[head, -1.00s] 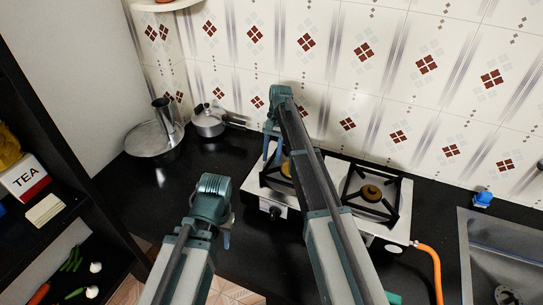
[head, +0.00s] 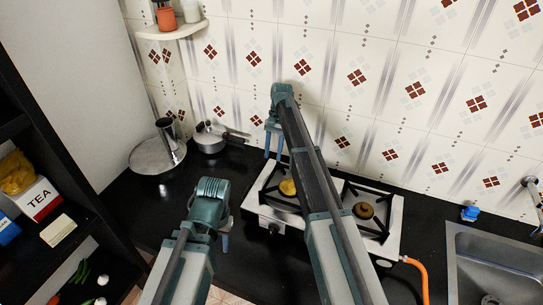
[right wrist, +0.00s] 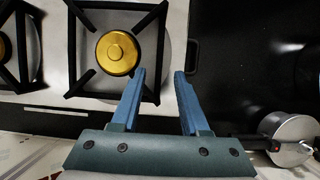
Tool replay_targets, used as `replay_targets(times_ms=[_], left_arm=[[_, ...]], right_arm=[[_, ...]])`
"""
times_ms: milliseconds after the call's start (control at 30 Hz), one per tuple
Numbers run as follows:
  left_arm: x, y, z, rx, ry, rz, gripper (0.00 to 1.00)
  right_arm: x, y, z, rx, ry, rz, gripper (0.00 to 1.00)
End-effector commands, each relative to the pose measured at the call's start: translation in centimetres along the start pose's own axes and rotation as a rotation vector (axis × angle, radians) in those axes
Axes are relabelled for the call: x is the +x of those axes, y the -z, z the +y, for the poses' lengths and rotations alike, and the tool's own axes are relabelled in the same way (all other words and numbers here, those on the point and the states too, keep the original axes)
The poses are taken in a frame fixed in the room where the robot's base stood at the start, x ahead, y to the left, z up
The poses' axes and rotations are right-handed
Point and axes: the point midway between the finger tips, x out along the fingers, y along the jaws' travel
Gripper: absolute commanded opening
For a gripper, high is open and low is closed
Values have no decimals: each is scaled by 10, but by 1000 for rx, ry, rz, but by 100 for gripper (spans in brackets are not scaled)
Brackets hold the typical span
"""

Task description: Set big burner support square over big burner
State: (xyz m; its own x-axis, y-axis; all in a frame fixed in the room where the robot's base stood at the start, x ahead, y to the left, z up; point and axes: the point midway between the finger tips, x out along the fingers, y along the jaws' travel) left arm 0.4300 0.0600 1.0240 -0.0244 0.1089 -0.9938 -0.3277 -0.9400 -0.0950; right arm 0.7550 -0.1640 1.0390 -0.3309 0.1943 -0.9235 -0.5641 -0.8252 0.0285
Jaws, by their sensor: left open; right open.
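The big burner, which I take to be the gold left one (head: 288,187), shows its round cap clearly in the right wrist view (right wrist: 117,53). A black square support (right wrist: 70,50) lies around it on the stove, with its prongs pointing at the cap. It looks slightly skewed. My right gripper (head: 273,156) is open and empty at the stove's back left. In the right wrist view its fingertips (right wrist: 160,74) appear on either side of one support bar; I cannot tell the height or contact. My left gripper (head: 226,240) is open in front of the stove's left side.
The right burner (head: 363,210) has its own black support. An orange hose (head: 418,270) leaves the stove's right side, near the sink (head: 490,262).

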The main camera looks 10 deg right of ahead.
Motion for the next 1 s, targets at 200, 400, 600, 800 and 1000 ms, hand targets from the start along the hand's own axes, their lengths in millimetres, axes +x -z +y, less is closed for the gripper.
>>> replay_targets(times_ms=[200, 400, 600, 800, 1000], left_arm=[[-28, -2, -3, -1, 0, 0, 42], [-28, -2, -3, -2, 0, 0, 42], [-28, -2, -3, -2, 0, 0, 42], [-28, -2, -3, -2, 0, 0, 42], [-28, -2, -3, -2, 0, 0, 42]], right_arm=[[-30, -1, 0, 0, 0, 0, 45], [-29, -3, 0, -4, -1, 2, 45], [11, -84, 9, -168, -44, 74, 45], [70, -204, 42, -495, -138, 212, 45], [105, -279, 81, -763, -222, 316, 45]])
